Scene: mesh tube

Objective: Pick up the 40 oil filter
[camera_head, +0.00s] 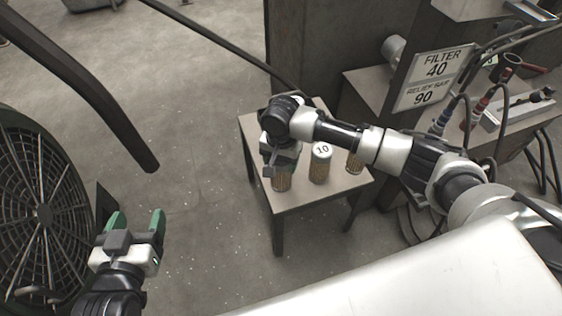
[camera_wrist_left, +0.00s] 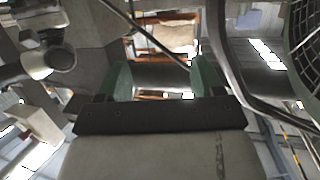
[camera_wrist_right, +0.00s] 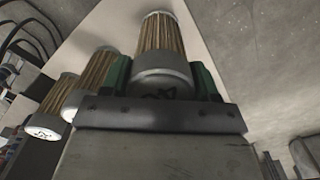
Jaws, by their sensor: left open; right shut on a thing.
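Several pleated tan oil filters with pale caps stand on a small table (camera_head: 300,201). My right gripper (camera_head: 281,163) is shut on the leftmost filter (camera_head: 281,182), gripping it near its cap from above. In the right wrist view this filter (camera_wrist_right: 163,45) sits between the green fingers; its number is mostly hidden. I cannot tell if it touches the table. The middle filter (camera_head: 320,165) reads "10". The right-hand filter (camera_head: 354,163) is partly hidden by my right arm, its label unseen there. My left gripper (camera_head: 137,222) is open and empty, far left of the table.
A sign (camera_head: 433,78) reads "FILTER 40" and a second line ending in 90. A workbench (camera_head: 376,90) with hoses and fittings stands behind at the right. A large caged fan (camera_head: 42,215) is at the left. Open floor (camera_head: 190,170) lies left of the table.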

